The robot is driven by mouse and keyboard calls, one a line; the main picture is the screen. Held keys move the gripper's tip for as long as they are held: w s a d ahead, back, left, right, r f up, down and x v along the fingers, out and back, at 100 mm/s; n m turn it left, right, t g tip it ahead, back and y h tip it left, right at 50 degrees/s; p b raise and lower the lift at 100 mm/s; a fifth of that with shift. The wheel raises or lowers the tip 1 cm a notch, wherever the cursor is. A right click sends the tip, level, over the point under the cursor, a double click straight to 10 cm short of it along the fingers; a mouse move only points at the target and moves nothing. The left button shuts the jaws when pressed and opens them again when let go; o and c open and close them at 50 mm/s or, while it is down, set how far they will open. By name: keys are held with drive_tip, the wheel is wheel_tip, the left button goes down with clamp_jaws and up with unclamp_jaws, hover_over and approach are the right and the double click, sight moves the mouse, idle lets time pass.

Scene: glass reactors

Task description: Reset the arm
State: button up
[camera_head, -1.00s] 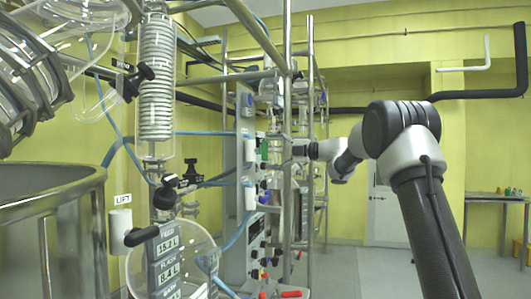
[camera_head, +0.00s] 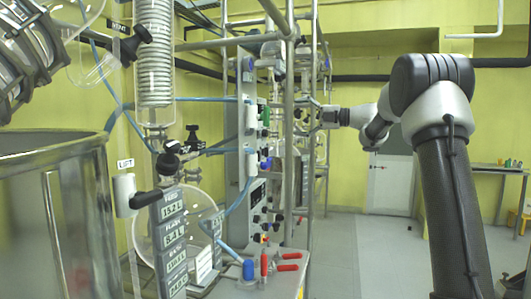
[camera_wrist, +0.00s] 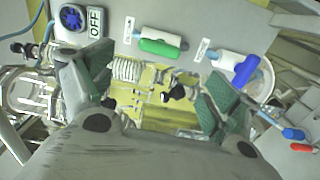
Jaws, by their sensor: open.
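My arm rises at the right of the head view and bends left at its elbow. My gripper (camera_head: 314,116) is small there, beside the metal frame of the reactor rig, and its fingers are hard to make out. In the wrist view my gripper (camera_wrist: 155,88) has its two green-padded fingers spread wide, with nothing held between them. Beyond them is a grey panel with a green handle (camera_wrist: 162,46), a blue handle (camera_wrist: 245,72) and a blue knob (camera_wrist: 72,18) beside an OFF label. The handles look clear of the fingers, though the exact gap cannot be told.
Metal posts (camera_head: 289,150) stand close to my gripper. A steel vessel (camera_head: 50,220) and a glass coil column (camera_head: 154,60) fill the left. Open floor (camera_head: 375,255) lies right of the rig.

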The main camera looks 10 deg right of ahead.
drive_tip(key=w+d+f+m+t+h, duration=0.35)
drive_tip(key=d+m+h, duration=0.3)
drive_tip(key=d, duration=0.25)
drive_tip(key=w+d+f+m+t+h, duration=0.35)
drive_tip(key=d+f+m+h, duration=0.2)
drive_tip(key=d+m, duration=0.25)
drive_tip(key=s+d+f+m+g+h, duration=0.45)
drive_tip(key=s+d+m+h, duration=0.3)
drive_tip(key=s, duration=0.25)
drive_tip(key=s+a+f+m+g, duration=0.2)
drive_tip(key=s+f, duration=0.1)
drive_tip(key=s, duration=0.5)
drive_tip(key=s+a+f+m+g, duration=0.2)
drive_tip(key=s+f+m+g, duration=0.15)
drive_tip(key=s, duration=0.55)
drive_tip(key=s+a+f+m+g, duration=0.2)
drive_tip(key=s+f, duration=0.2)
drive_tip(key=s, duration=0.4)
drive_tip(key=s+a+y, duration=0.2)
drive_tip(key=s+a, duration=0.4)
drive_tip(key=s, duration=0.3)
drive_tip(key=s+a+f+y, duration=0.1)
drive_tip(key=s+a+y, duration=0.1)
drive_tip(key=s+a, duration=0.5)
drive_tip(key=shift+s+a+f, duration=0.15)
drive_tip(key=shift+s+f, duration=0.05)
drive_tip(key=shift+s, duration=0.85)
